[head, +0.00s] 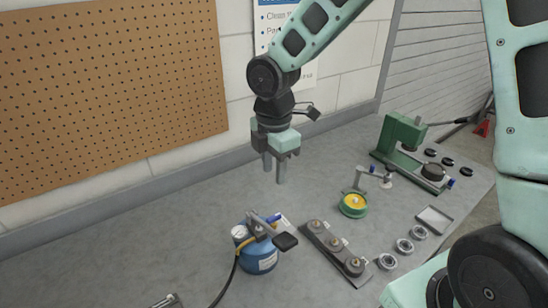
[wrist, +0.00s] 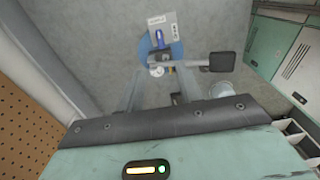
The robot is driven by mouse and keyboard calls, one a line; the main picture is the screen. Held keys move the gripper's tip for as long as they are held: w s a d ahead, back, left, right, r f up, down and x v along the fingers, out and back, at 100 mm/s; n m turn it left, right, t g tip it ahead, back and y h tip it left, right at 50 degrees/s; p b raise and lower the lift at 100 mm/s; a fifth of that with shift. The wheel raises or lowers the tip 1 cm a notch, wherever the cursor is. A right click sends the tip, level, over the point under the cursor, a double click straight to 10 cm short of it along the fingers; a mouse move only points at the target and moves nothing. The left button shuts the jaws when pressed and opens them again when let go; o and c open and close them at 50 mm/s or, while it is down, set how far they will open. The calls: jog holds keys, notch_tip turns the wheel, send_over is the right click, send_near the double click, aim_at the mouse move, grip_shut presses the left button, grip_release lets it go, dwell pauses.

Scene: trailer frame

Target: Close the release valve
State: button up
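A blue canister (head: 262,258) stands on the grey bench below my gripper. On its top are a round white gauge (head: 239,232), a metal lever with a black pad (head: 285,241) and a blue part (head: 272,219). In the wrist view the canister (wrist: 146,50) lies beyond the fingers, with the blue part (wrist: 159,38) and the black pad (wrist: 222,62) showing. I cannot tell for sure which fitting is the release valve. My gripper (head: 274,173) is open and empty, pointing down, well above the canister and apart from it.
A dark hose (head: 231,280) runs from the canister toward the front. Right of it are a grey block with several round fittings (head: 334,250), a green and yellow dish (head: 353,205), several metal rings (head: 404,246) and a green press (head: 402,134). A pegboard (head: 110,90) stands behind.

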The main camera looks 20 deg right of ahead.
jog(key=shift+r, duration=1.45)
